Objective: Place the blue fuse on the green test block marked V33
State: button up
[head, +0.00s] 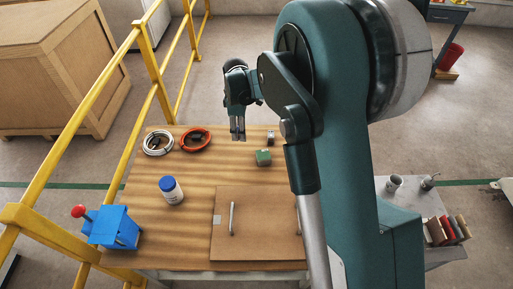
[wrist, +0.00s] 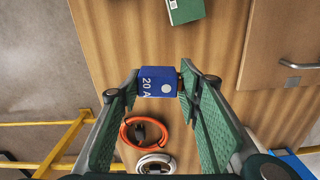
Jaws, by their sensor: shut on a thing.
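The blue fuse (wrist: 157,83), marked "20 A" with a white dot, sits between the two finger pads of my gripper (wrist: 158,76) in the wrist view. My gripper (head: 238,136) is shut on it, pointing down above the far part of the table in the head view. The fuse itself cannot be made out there. A green block (head: 263,157) stands on the table, right of and nearer than my gripper. It also shows at the top edge of the wrist view (wrist: 186,10), cut off and apart from the fuse. Its white marking is too small to read.
A white cable coil (head: 157,143) and an orange one (head: 195,140) lie at the far left of the wooden table (head: 150,222). A yellow railing (head: 151,65) runs left.

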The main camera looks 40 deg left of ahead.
notch_tip(320, 180, up, 4)
jog(key=n+p, duration=0.1)
send_over(263, 154)
jog(key=shift+d, duration=0.1)
jog(key=shift+f+b, duration=0.3)
jog(key=shift+f, duration=2.8)
jog(key=shift+f+b, duration=0.35)
jog(key=shift+f, duration=1.55)
jog(key=shift+f, duration=0.15)
jog(key=o, duration=0.9)
